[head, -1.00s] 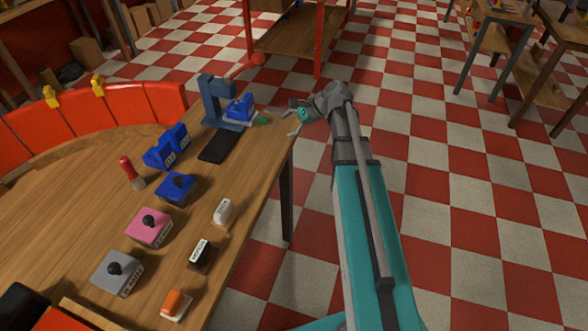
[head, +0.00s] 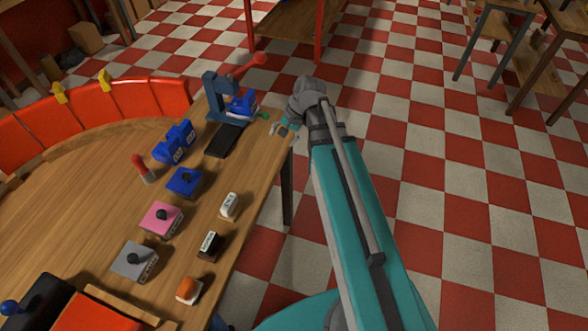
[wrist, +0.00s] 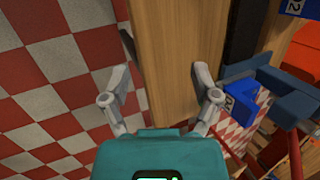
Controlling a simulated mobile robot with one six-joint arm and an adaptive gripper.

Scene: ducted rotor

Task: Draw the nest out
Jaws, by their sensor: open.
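The blue press (head: 214,97) stands at the far end of the wooden table, with a red ball-ended lever (head: 258,60). A bright blue block (head: 242,104) sits on a pale base at the press, which I take for the nest; a small green knob (head: 265,115) shows at its right. In the wrist view the blue block (wrist: 241,102) is right of the fingers, beside the dark blue press (wrist: 285,92). My gripper (head: 285,130) is open and empty at the table edge, right of and nearer than the green knob, apart from it. The wrist view shows my gripper (wrist: 160,97) over bare wood.
A black pad (head: 224,139) lies in front of the press. Blue blocks (head: 175,142), a red-topped marker (head: 143,167), knobbed blocks and stamps stand along the table (head: 100,190). A red-framed rack (head: 285,28) stands behind.

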